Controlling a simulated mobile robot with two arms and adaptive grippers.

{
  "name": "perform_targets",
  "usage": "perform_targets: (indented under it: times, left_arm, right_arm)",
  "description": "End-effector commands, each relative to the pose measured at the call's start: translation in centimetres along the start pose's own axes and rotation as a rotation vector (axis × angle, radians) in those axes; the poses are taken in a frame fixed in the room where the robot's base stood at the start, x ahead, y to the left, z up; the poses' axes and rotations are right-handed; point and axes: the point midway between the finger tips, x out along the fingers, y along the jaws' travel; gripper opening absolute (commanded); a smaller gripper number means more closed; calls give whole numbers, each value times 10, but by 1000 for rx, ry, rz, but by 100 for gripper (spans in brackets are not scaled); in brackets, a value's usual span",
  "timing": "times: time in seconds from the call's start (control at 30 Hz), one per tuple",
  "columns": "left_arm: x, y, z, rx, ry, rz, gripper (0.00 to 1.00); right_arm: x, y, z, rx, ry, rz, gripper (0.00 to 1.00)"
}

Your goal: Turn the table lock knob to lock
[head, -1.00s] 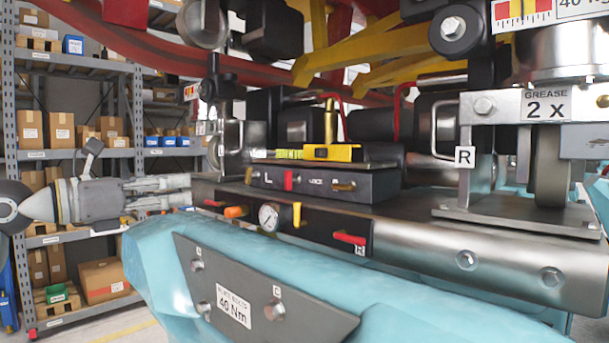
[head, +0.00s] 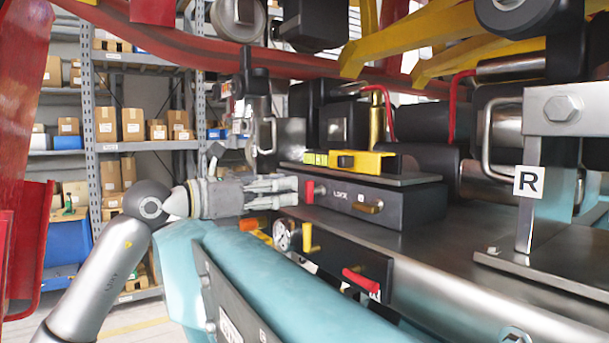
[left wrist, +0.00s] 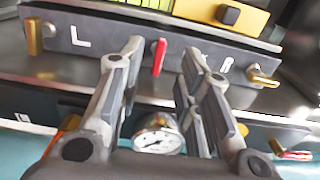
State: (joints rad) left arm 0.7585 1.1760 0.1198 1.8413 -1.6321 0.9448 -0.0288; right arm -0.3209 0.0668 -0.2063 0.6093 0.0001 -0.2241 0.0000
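The red knob (head: 309,192), which I take to be the table lock knob, stands upright on the front of a dark panel (head: 340,200) marked LOCK. In the left wrist view the red knob (left wrist: 159,57) shows between and just beyond my fingertips, with an L at its left. My left gripper (head: 296,190) points at it from the left, and its fingertips are close to it in the head view. In the left wrist view the left gripper (left wrist: 161,66) has its fingers apart with a clear gap. Whether a finger touches the knob I cannot tell. My right gripper is not in view.
Brass handles (left wrist: 34,37) (left wrist: 262,78) sit at both panel ends. Below are a gauge (head: 283,235), an orange knob (head: 248,224), a yellow lever (head: 307,237) and a red lever (head: 361,281). A yellow level (head: 362,161) lies on top. A teal cover (head: 290,285) is in front.

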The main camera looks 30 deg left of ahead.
Motion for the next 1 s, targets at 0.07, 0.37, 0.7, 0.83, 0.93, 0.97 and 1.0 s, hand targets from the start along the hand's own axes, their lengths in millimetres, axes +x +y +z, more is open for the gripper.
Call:
perform_targets:
  times: [0.07,0.37,0.7,0.83,0.93,0.97,1.0]
  left_arm:
    - [13,0,6,-3,-2,-2,32]
    - [49,0,3,-2,-1,-1,32]
    - [57,0,0,0,0,0,32]
    - [56,0,0,0,0,0,27]
    - [56,0,0,0,0,0,14]
    - [56,0,0,0,0,0,10]
    - [56,0,0,0,0,0,5]
  right_arm:
    - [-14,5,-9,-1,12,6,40]
    - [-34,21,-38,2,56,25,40]
    - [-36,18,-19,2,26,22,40]
    - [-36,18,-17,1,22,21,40]
    - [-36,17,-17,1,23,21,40]
    - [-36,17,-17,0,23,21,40]
    - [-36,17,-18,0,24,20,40]
